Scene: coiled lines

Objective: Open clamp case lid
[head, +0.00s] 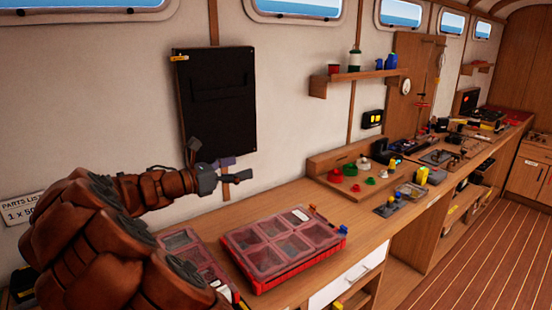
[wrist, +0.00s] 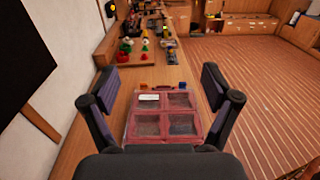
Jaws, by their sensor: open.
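A red case (head: 283,243) with a clear, compartmented lid lies on the bench, its lid down. It has a white label and small blue and orange pieces at its far right edge. It also shows in the wrist view, as a case (wrist: 162,115) between and below my fingers. A second similar red case (head: 190,255) lies to its left, partly hidden by my arm. I cannot read which one is the clamp case. My gripper (head: 238,177) is open and empty above and behind the cases; its spread fingers show in the wrist view (wrist: 162,82).
The wooden bench (head: 375,228) runs away to the right, with a raised board of red, green and white parts (head: 362,172) behind the case. A black panel (head: 215,103) hangs on the wall near my gripper. A white drawer (head: 345,280) is below the bench.

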